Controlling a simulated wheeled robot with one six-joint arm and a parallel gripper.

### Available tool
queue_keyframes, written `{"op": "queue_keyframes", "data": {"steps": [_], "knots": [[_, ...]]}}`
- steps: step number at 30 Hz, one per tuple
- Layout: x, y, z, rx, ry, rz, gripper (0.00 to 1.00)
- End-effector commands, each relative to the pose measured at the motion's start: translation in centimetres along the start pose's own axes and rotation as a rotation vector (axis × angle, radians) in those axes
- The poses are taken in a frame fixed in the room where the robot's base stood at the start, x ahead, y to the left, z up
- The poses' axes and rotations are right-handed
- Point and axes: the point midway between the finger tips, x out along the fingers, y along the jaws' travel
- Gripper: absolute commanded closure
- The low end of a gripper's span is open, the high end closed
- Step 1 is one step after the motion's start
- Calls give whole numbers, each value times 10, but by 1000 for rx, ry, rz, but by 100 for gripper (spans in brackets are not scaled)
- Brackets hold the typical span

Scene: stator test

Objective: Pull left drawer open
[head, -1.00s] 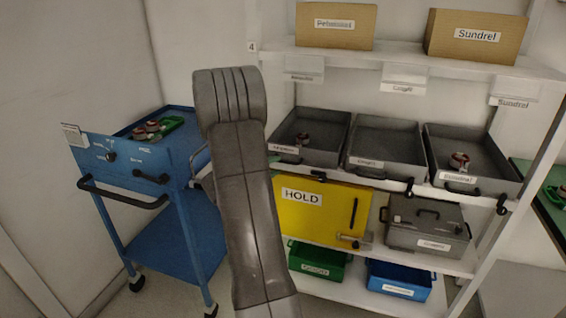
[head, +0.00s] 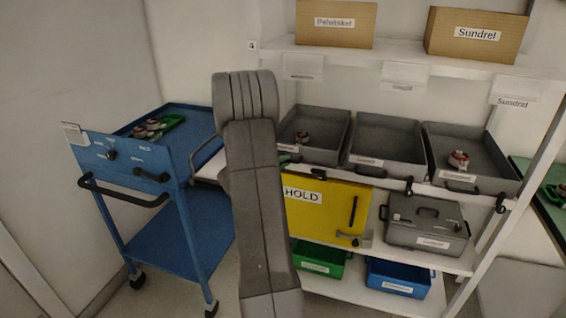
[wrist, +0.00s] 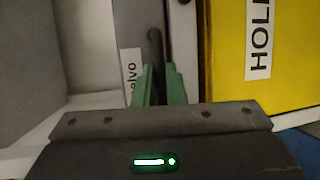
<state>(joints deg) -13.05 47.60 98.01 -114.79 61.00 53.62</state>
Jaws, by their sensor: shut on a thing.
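A white label (wrist: 131,76) on the drawer front, partly readable as "elvo", is beside the fingers. The head view hides most of my gripper behind the arm. I cannot tell how far the drawer is out.
Middle (head: 385,138) and right (head: 470,155) grey bins stand beside it. Below are a yellow HOLD panel (head: 325,215), a grey case (head: 425,222), and green (head: 320,260) and blue (head: 398,278) bins. A blue cart (head: 150,165) stands left. Cardboard boxes (head: 478,38) sit on top.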

Motion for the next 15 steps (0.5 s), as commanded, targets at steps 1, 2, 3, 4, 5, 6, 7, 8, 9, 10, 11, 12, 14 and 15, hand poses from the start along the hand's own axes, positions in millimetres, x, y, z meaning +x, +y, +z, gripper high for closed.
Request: {"op": "queue_keyframes", "data": {"steps": [1,2,3,4,5,6,7,8,9,10,11,12,14,15], "knots": [[0,0,0,0,0,-1,100],[0,0,0,0,0,-1,100],[-1,-1,0,0,0,-1,100],[-1,-1,0,0,0,-1,100],[-2,-2,1,0,0,-1,100],[-4,-3,2,-1,0,-1,100],[-6,-4,2,0,0,-1,100],[-8,-5,3,0,0,-1,100],[-12,-6,5,0,1,0,100],[-16,-8,6,0,1,0,100],[-20,-10,8,0,1,1,100],[-26,-12,10,1,2,1,100],[-37,-15,15,2,3,0,100],[-45,-18,18,2,4,0,100]]}}
